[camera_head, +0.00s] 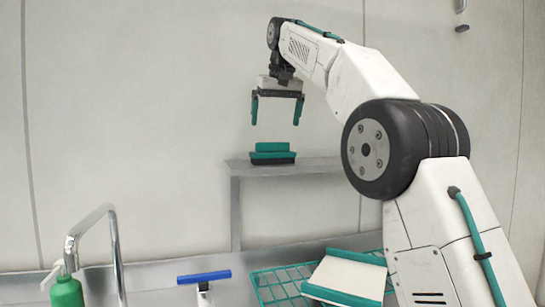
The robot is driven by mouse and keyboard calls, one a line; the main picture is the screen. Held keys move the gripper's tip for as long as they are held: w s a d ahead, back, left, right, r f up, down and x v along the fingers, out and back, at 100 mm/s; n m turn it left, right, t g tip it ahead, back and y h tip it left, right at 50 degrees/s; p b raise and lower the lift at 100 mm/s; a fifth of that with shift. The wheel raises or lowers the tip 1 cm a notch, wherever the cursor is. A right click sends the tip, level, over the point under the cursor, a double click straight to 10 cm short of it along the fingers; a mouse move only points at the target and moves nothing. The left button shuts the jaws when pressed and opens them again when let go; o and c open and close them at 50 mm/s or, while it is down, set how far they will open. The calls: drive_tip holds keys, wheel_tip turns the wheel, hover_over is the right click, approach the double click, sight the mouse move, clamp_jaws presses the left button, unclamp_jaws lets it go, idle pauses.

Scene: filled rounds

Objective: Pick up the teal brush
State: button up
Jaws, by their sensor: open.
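The teal brush (272,149) lies on a raised grey metal shelf (310,167). It has a teal top and a dark lower part, which looks like bristles against the shelf. My gripper (276,122) hangs above the brush with its two teal-lined fingers pointing down. The fingers are apart with nothing between them. Their tips are a little higher than the top of the brush, and a gap shows between them.
Below the shelf is a metal sink area with a curved faucet (112,245) and a green pump bottle (66,291). A blue-handled tool (204,277) stands nearby. A teal wire rack (275,285) holds a white, teal-edged board (348,277). The shelf beside the brush is clear.

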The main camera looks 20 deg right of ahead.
drive_tip(key=shift+x, duration=3.45)
drive_tip(key=c, duration=1.1)
drive_tip(key=shift+o, duration=0.2)
drive_tip(key=shift+r, duration=0.15)
drive_tip(key=shift+w+r, duration=0.1)
drive_tip(key=shift+r, duration=1.55)
drive_tip(key=shift+s, duration=0.3)
drive_tip(key=s+d+r, duration=0.1)
drive_tip(key=s, duration=1.4)
drive_tip(key=shift+s+d+r, duration=0.2)
drive_tip(key=shift+s+r, duration=0.05)
